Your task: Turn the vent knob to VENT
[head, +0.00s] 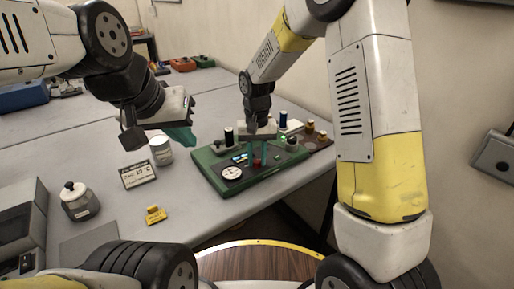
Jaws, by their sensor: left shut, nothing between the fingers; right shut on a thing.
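A green panel (208,172) with knobs, a round white gauge (232,173) and a small lit green light sits on the table's right part. My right gripper (257,158) reaches down over its middle, teal fingers shut on a small red part (256,163), which seems to be a knob. The fingers hide most of it, and I cannot read its label or setting. My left gripper (183,137) is shut and empty, held above the table left of the panel.
A grey machine (20,225) is at the left edge.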

